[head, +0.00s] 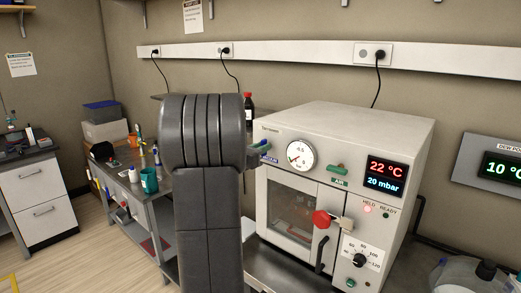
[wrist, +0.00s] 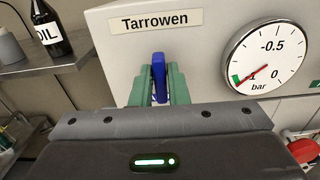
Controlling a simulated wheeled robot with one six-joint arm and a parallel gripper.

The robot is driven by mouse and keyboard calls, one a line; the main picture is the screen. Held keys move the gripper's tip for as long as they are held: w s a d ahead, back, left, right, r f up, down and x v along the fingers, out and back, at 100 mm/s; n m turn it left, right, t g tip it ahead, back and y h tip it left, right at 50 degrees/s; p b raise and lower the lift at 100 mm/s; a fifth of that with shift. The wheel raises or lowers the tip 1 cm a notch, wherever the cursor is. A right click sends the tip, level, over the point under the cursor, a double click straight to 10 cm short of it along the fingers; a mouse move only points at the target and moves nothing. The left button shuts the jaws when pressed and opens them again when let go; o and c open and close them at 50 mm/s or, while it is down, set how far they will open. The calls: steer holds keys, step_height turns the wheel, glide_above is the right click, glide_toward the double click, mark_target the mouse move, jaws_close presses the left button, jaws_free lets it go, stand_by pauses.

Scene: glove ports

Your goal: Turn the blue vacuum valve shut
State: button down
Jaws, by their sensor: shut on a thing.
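The blue vacuum valve handle (wrist: 159,76) stands out from the white front of the oven (head: 365,135), below the "Tarrowen" label in the wrist view. It looks roughly upright there. My gripper (wrist: 158,82) has its two green fingers on either side of the handle, shut on it. In the head view the gripper (head: 259,147) is at the oven's upper left corner, partly behind my dark arm, and the handle is mostly hidden. The round pressure gauge (head: 300,154) is to the right; its needle is near -1 in the wrist view (wrist: 269,58).
A green air valve handle (head: 336,168) is right of the gauge. A red door knob (head: 321,219) is lower down. The display (head: 386,176) reads 22 °C and 20 mbar, with a red light lit by HELD. A dark bottle (wrist: 51,29) stands on a shelf to the left.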

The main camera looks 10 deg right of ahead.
steer(key=shift+f+b, duration=0.15)
steer(key=shift+b, duration=0.2)
steer(key=m+b, duration=0.6)
steer(key=b, duration=0.3)
steer(key=m+b, duration=0.5)
steer(key=b, duration=0.4)
steer(key=m+b, duration=0.6)
steer(key=b, duration=0.2)
steer(key=shift+s+d+f+m+b, duration=0.2)
steer(key=shift+f+m+b, duration=0.1)
steer(key=shift+b, duration=0.1)
steer(key=shift+r, duration=0.1)
steer(key=c, duration=1.5)
jaws_free()
steer(key=shift+o, duration=0.2)
steer(key=shift+a, duration=0.1)
